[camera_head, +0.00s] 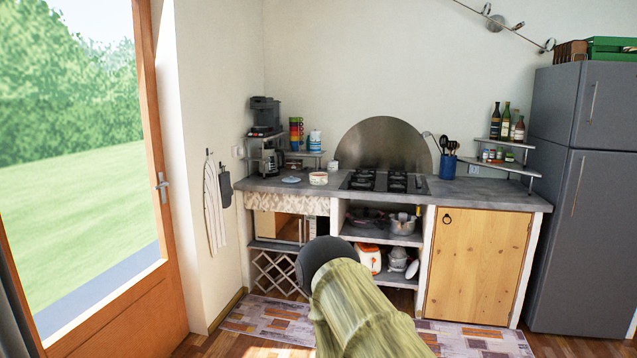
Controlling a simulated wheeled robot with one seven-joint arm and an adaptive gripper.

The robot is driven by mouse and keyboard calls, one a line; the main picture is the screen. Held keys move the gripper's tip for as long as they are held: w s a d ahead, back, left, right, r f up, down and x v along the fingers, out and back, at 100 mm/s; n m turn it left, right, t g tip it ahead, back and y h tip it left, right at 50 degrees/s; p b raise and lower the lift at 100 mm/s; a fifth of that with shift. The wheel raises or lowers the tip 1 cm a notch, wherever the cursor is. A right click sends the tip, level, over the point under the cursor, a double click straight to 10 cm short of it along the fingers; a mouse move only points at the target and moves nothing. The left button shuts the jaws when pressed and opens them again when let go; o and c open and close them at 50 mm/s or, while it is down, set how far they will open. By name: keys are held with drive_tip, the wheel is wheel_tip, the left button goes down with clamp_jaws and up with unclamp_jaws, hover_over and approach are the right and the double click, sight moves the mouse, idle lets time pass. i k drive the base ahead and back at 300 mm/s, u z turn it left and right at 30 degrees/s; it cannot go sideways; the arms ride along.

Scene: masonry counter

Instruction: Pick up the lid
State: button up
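A small flat round bluish-white piece (291,179), which looks like the lid, lies on the left part of the grey counter (460,191). A low pale round container (318,178) with a patterned side stands just to its right, apart from it. At this size I cannot tell whether the container's top is open. My arm reaches up from the bottom middle, well in front of and below the counter top. My gripper's fingers do not show, so its state is hidden.
The black gas hob (385,181) is to the right. A utensil holder (448,167) stands beyond it. A rug (270,318) covers the floor in front.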

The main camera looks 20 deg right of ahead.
sight(291, 180)
drive_tip(key=z, duration=0.5)
drive_tip(key=i, duration=1.5)
drive_tip(key=z, duration=0.4)
drive_tip(key=i, duration=1.55)
drive_tip(key=u, duration=0.2)
